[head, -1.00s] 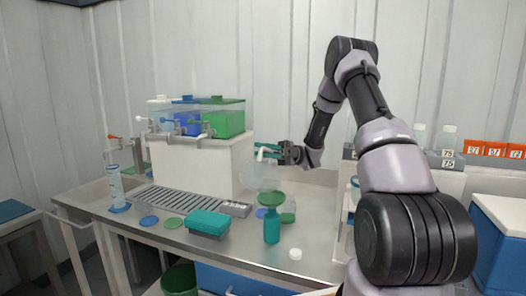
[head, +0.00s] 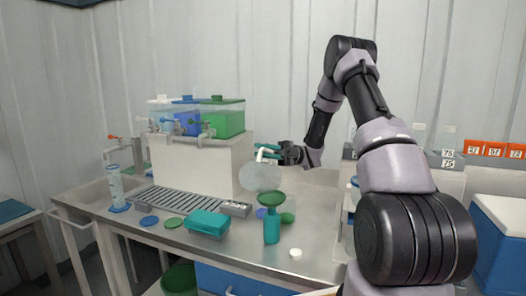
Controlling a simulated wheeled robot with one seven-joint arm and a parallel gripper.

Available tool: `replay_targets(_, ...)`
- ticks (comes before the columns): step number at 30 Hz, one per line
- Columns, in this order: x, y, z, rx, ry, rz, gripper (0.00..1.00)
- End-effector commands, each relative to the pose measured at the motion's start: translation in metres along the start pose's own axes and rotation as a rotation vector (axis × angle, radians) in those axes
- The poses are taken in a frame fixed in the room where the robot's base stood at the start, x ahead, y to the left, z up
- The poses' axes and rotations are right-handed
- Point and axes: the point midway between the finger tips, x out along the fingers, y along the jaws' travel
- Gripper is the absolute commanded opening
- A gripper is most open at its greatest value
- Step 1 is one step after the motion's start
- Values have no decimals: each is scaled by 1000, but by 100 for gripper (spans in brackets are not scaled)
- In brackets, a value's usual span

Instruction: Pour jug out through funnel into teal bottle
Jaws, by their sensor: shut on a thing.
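My gripper (head: 284,153) is shut on the white handle of a clear jug (head: 260,177). The jug is held in the air above and slightly left of the green funnel (head: 271,199). It looks tilted, but its spout and contents are too small to tell. The funnel sits in the neck of the teal bottle (head: 271,229), which stands upright on the steel table. I cannot see any stream between jug and funnel.
A teal box (head: 208,223), a green disc (head: 174,223) and a white cap (head: 295,254) lie on the table (head: 245,255). A slotted drain grate (head: 182,201) runs behind. A measuring cylinder (head: 117,188) stands at left. Tanks with taps (head: 222,118) stand on a white block.

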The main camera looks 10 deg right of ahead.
Motion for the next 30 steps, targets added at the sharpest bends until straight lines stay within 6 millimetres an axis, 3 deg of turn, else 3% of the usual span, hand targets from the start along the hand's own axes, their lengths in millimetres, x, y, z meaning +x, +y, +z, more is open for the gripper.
replay_targets(30,93,-97,-18,-383,-194,-894,0)
